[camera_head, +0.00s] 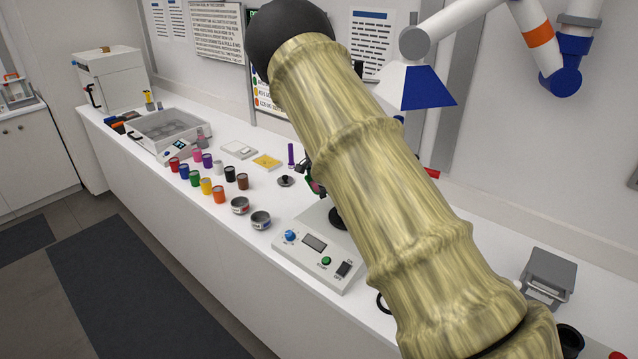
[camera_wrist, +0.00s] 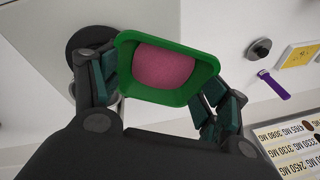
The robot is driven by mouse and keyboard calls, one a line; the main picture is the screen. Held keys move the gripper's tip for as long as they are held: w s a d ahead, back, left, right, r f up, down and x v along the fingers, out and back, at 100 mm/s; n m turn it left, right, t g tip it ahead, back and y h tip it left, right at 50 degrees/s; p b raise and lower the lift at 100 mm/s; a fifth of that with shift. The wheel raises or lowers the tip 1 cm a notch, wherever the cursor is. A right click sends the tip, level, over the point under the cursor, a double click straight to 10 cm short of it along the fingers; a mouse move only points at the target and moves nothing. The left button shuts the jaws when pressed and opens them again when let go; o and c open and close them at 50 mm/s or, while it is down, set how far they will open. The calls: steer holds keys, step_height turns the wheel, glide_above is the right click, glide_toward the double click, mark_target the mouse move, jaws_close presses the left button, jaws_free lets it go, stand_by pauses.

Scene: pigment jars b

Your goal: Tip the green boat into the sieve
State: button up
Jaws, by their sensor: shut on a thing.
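The green boat (camera_wrist: 187,96) is a small tray with sloped sides, holding a mound of pink powder (camera_wrist: 165,68). My gripper (camera_wrist: 160,75) is shut on the boat, with a finger at each side. In the head view my arm covers most of the gripper, and only a bit of the green boat (camera_head: 316,187) shows at its left edge. Two small round metal pans that look like sieves stand at the counter's front, one with a reddish mark (camera_head: 240,206) and one with a bluish mark (camera_head: 261,220). I cannot tell which is meant.
A white device (camera_head: 318,262) with knob, display and buttons stands below my arm. Several coloured jars (camera_head: 206,186) stand in rows to the left. A black knobbed disc (camera_head: 286,181), a yellow card (camera_head: 267,161) and a purple stick (camera_head: 291,155) lie behind the pans.

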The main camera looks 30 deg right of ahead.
steer(key=shift+s+d+r+t, duration=0.25)
steer(key=shift+d+t, duration=0.05)
steer(key=shift+s+d+r+y+b, duration=0.15)
steer(key=shift+s+r+y+b, duration=0.3)
steer(key=shift+s, duration=0.2)
steer(key=shift+w+d+f+t+b, duration=0.1)
steer(key=shift+d+t+b, duration=0.2)
steer(key=shift+t+b, duration=0.2)
steer(key=shift+s+d+r+t+y+b, duration=0.3)
steer(key=shift+s+r+y+b, duration=0.15)
steer(key=shift+s, duration=0.1)
steer(key=shift+d+m+b, duration=0.1)
steer(key=shift+m+b, duration=0.2)
steer(key=shift+y, duration=0.3)
steer(key=shift+s+d+r+t+b, duration=0.1)
steer(key=shift+s+d+t+b, duration=0.15)
steer(key=shift+t+b, duration=0.2)
steer(key=shift+r+y+b, duration=0.15)
steer(key=shift+y+b, duration=0.25)
steer(key=shift+b, duration=0.05)
steer(key=shift+s+d+r+t+y+b, duration=0.3)
steer(key=shift+t+b, duration=0.25)
steer(key=shift+b, duration=0.4)
steer(key=shift+s+d+r+t+y+b, duration=0.15)
steer(key=shift+t+y+b, duration=0.3)
steer(key=shift+b, duration=0.5)
